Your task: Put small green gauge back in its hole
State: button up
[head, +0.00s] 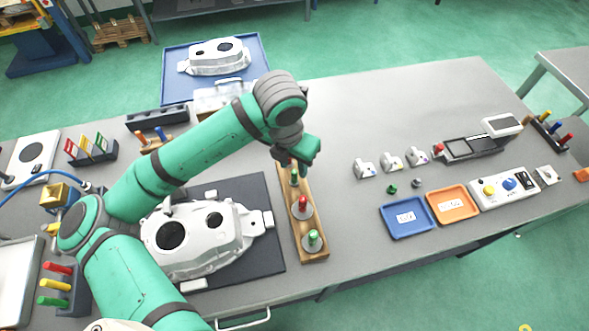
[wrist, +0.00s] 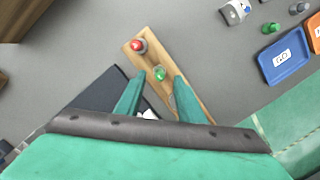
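A green-handled gauge (wrist: 159,73) shows on the wooden block in the wrist view, between my fingertips with a gap on each side. My gripper (wrist: 159,80) is open and above the block. A red handle (wrist: 138,44) is at the block's far end in the wrist view. The gauge's lower end and hole cannot be made out.
A white casting (head: 215,250) lies on a dark mat (head: 262,262) left of the block. A dark green piece (head: 392,189), a grey piece (head: 416,182), a blue tray (head: 408,228) and an orange tray (head: 452,205) are to the right. The tabletop between block and trays is clear.

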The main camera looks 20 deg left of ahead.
jog(key=shift+s+a+r, duration=0.1)
jog(key=shift+s+r, duration=0.15)
jog(key=shift+r, duration=1.15)
jog(key=shift+s+r, duration=0.2)
jog(key=shift+r, duration=1.15)
